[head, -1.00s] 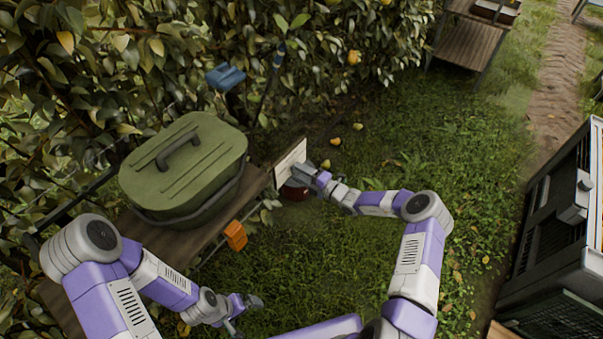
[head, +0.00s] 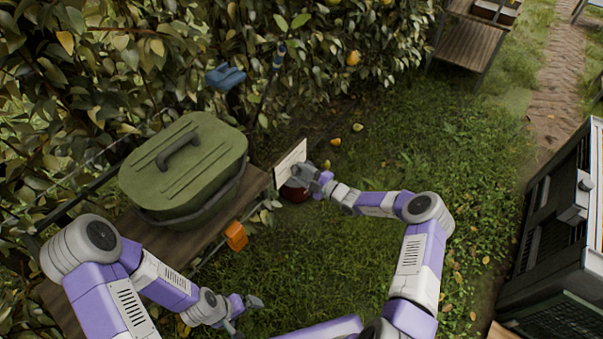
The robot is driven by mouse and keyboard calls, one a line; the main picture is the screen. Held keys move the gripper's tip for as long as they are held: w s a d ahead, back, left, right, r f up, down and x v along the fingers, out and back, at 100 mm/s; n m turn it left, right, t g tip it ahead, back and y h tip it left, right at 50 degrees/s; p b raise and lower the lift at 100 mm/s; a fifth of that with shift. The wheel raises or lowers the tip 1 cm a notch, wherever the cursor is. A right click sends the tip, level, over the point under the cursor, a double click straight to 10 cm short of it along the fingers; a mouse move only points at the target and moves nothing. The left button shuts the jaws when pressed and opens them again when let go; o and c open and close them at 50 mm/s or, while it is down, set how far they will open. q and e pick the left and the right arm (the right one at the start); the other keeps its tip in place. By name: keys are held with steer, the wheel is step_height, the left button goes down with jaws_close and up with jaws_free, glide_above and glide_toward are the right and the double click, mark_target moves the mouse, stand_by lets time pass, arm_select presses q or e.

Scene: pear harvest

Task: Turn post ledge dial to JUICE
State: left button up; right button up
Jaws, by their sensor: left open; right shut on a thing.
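A pale panel (head: 289,163) stands upright at the right end of the wooden ledge. A dark red round thing (head: 292,192), likely the dial's base, shows just below my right gripper. My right gripper (head: 304,176) is at the panel's face, shut on what seems to be the dial, which its fingers mostly hide. The panel's lettering and the dial's setting are too small to read. My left gripper (head: 247,309) is open and empty, low over the grass at the front left, well apart from the panel.
A green lidded bin (head: 183,165) stands on the wooden ledge (head: 160,241), with an orange thing (head: 236,236) at its front edge. A blue thing (head: 225,77) hangs by the hedge. Several pears lie on the grass. A dark slatted unit (head: 560,215) stands at right. The middle grass is clear.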

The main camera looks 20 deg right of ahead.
steer(key=o, duration=1.1)
steer(key=shift+c, duration=0.2)
steer(key=p+v, duration=0.2)
steer(key=v, duration=0.5)
steer(key=shift+s+d, duration=0.15)
steer(key=shift+s, duration=0.1)
